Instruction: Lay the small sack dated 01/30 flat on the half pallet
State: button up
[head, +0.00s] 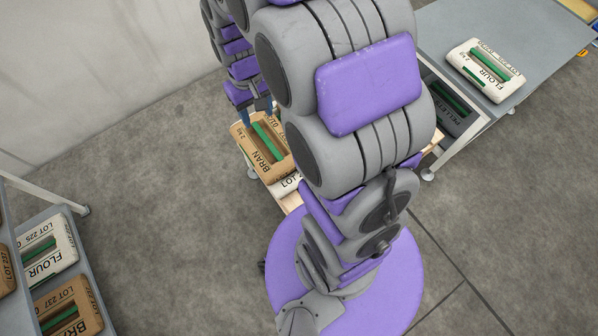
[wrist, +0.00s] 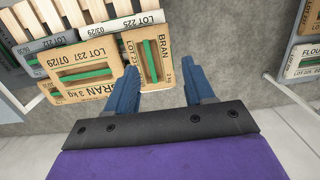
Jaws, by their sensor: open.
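My gripper (head: 256,112) is open, with nothing held between its fingers. In the wrist view my gripper (wrist: 162,70) shows its two blue fingers apart. A brown BRAN sack marked 2 kg (wrist: 154,72) lies past the fingertips, nearer the left finger; in the head view this BRAN sack (head: 246,137) is just below the fingers. A larger brown BRAN sack (wrist: 102,59) marked 3 kg, LOT 237 07/29, lies left of it. The half pallet's pale slats (wrist: 75,12) show behind the sacks. I cannot read 01/30 on any sack.
A white sack (head: 287,186) is partly hidden by my arm. A grey table (head: 520,30) at right holds a FLOUR sack (head: 487,88), with a PELLETS sack (head: 450,112) below. A left shelf holds FLOUR (head: 62,236) and BRAN (head: 88,307) sacks. The floor between is clear.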

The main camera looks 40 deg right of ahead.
jog(key=s+a+r, duration=0.2)
jog(key=s+r, duration=0.3)
jog(key=s, duration=0.6)
jog(key=s+a+r, duration=0.1)
jog(key=s+r, duration=0.3)
jog(key=s, duration=0.8)
jog(key=shift+a+r+g, duration=0.3)
jog(key=shift+a+r, duration=0.05)
jog(key=shift+r, duration=0.05)
jog(key=shift+c, duration=0.5)
